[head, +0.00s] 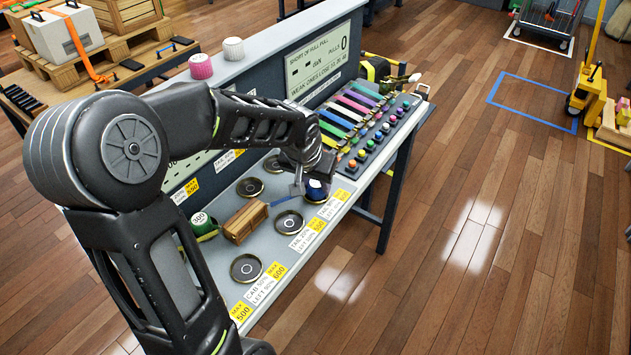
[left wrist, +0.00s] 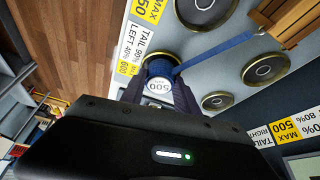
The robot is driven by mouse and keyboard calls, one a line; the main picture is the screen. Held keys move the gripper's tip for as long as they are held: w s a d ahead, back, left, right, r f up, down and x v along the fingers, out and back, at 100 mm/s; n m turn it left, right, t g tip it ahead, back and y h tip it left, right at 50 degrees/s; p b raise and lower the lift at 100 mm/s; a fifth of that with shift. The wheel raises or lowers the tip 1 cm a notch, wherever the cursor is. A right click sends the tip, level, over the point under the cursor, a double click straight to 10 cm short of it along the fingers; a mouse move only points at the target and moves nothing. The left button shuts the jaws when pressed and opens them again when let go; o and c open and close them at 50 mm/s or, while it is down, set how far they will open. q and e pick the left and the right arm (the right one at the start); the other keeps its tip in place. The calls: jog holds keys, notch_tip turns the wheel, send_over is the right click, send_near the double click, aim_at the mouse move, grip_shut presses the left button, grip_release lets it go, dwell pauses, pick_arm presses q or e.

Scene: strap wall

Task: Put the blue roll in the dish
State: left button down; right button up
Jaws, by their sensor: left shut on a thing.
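The blue roll (head: 316,190) has a white top; in the left wrist view (left wrist: 159,84) that top reads 500. A blue strap (left wrist: 222,52) runs out from it towards a wooden block. My left gripper (head: 306,188) is shut on the roll, with a dark finger on either side of it in the left wrist view (left wrist: 159,92). A dark, gold-rimmed dish (left wrist: 160,58) shows around the roll; whether the roll rests in it or hangs just above, I cannot tell. My right gripper is not in view.
Empty dishes (head: 289,222) lie on the grey bench, another at the front (head: 246,267). A wooden block (head: 245,221) and a green roll (head: 203,225) stand left of the blue roll. A panel of coloured strips and knobs (head: 362,125) is at the right.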

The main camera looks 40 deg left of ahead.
pick_arm(q)
jog(key=c, duration=0.9)
grip_release()
jog(key=shift+f, duration=0.1)
jog(key=shift+r, duration=0.35)
jog(key=v, duration=1.1)
jog(key=shift+s+r, duration=0.25)
jog(key=shift+s, duration=0.05)
jog(key=shift+d+f, duration=0.1)
jog(key=shift+d, duration=0.05)
